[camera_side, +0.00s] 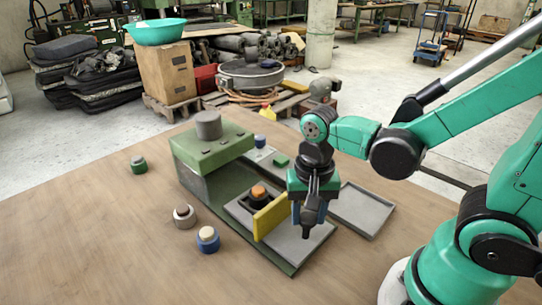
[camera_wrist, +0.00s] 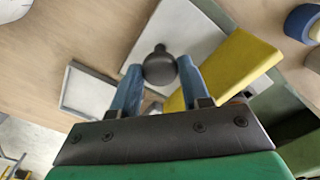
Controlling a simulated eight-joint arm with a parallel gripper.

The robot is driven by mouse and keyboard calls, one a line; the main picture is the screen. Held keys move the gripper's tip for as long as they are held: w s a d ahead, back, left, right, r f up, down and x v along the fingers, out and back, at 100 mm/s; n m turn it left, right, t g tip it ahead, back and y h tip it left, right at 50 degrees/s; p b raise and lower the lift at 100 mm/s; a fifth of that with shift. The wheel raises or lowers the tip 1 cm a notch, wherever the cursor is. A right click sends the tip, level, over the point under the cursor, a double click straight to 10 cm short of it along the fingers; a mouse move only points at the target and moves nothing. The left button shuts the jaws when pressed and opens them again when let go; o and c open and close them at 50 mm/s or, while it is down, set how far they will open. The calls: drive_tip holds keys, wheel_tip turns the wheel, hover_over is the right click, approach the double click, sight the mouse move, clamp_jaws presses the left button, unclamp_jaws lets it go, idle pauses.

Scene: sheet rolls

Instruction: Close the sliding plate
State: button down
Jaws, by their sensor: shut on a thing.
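The sliding plate (camera_side: 287,248) is a flat light-grey plate on the long green base of a press-like machine (camera_side: 212,147). It also shows in the wrist view (camera_wrist: 196,32). A dark round knob (camera_wrist: 159,68) stands on it. My gripper (camera_side: 308,226) is over the plate's near right part, pointing down. In the wrist view my gripper (camera_wrist: 158,82) has its blue fingers on both sides of the knob, shut on it. A yellow upright panel (camera_side: 271,216) stands beside my fingers, also in the wrist view (camera_wrist: 232,62).
A shallow grey tray (camera_side: 362,210) lies right of the machine. Several small round parts, green (camera_side: 139,165), brown-white (camera_side: 184,216) and blue (camera_side: 208,240), stand on the wooden table to the left. The table's front left is clear.

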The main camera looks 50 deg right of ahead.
idle(0.6)
drive_tip(key=w, duration=1.4)
drive_tip(key=shift+c, duration=2.1)
unclamp_jaws()
wheel_tip(320, 180, up, 6)
drive_tip(key=shift+f, duration=0.2)
